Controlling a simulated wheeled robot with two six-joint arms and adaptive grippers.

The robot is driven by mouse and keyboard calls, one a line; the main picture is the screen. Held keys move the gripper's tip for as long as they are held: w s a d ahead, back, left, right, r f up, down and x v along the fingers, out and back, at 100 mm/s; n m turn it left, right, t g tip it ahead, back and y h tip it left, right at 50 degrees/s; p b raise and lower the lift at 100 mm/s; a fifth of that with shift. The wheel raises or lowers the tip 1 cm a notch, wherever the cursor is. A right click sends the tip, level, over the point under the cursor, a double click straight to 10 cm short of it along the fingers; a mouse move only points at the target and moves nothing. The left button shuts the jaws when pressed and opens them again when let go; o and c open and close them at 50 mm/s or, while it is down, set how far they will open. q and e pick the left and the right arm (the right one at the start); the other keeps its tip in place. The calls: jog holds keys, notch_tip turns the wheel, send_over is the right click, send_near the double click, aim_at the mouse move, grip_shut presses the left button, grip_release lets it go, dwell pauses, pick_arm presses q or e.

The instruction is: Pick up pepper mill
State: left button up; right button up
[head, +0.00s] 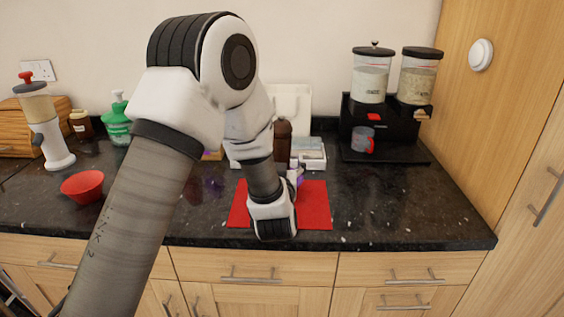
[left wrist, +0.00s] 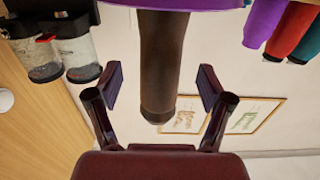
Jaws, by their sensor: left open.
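The pepper mill, a dark brown cylinder with a rounded end, stands upright on the dark counter behind my left arm in the head view (head: 283,142). My arm hides its lower part. In the left wrist view a dark brown cylinder (left wrist: 162,60), which looks like the mill, shows between the two fingers with a gap on each side. My left gripper (left wrist: 162,88) is open, with one finger either side of it; I cannot tell how deep it sits between them. In the head view the left gripper (head: 297,178) is small and partly hidden by its wrist.
A red mat (head: 315,210) lies below the wrist. A white tray (head: 312,160) stands close right of the mill. A black dispenser stand (head: 385,135) with two jars is farther right. A red bowl (head: 82,187) and green bottle (head: 117,125) are left. The right front counter is clear.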

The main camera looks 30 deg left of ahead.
pick_arm(q)
jog(key=x, duration=0.3)
jog(key=shift+w+a+f, duration=0.1)
jog(key=shift+a+f, duration=0.05)
jog(key=shift+c, duration=1.4)
grip_shut()
